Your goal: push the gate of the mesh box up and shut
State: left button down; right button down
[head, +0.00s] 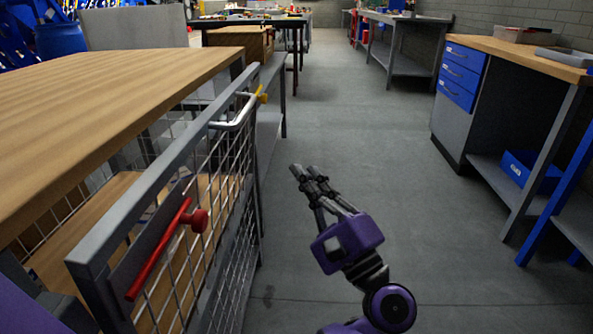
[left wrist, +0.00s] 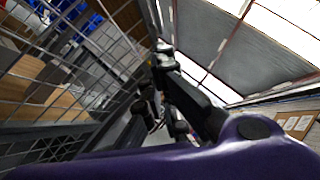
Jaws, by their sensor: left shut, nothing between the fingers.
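The mesh box (head: 240,240) stands at the left, under a wooden top. Its gate (head: 188,268) has a grey frame and wire mesh and stands roughly upright; a gap shows between its top rail and the wooden top. I cannot tell if it is fully shut. A red lever with a round knob (head: 197,220) and a silver bar handle (head: 240,116) are on it. My left gripper (head: 304,170) is shut and empty, to the right of the gate, apart from it over the aisle. In the left wrist view, mesh (left wrist: 60,75) shows left of the gripper. My right gripper is not in view.
The wooden top (head: 100,95) covers the left side. A workbench with blue drawers (head: 462,75) stands at the right, with a blue bin (head: 530,170) on its lower shelf. The grey floor (head: 350,120) between is clear. More tables stand at the back.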

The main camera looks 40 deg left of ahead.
aim_at(229, 108)
pick_arm(q)
jog(key=w+a+r, duration=0.1)
jog(key=a+r, duration=0.5)
jog(key=a, duration=0.3)
jog(key=shift+a+r, duration=0.25)
jog(key=shift+r, duration=0.05)
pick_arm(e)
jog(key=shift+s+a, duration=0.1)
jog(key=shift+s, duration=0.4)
pick_arm(q)
jog(key=s+a, duration=0.1)
jog(key=a+r+n+g+p, duration=0.1)
jog(key=a, duration=0.1)
jog(key=s+a+n, duration=0.1)
jog(key=shift+s+a+r, duration=0.15)
jog(key=shift+s+r, duration=0.1)
jog(key=shift+s, duration=0.1)
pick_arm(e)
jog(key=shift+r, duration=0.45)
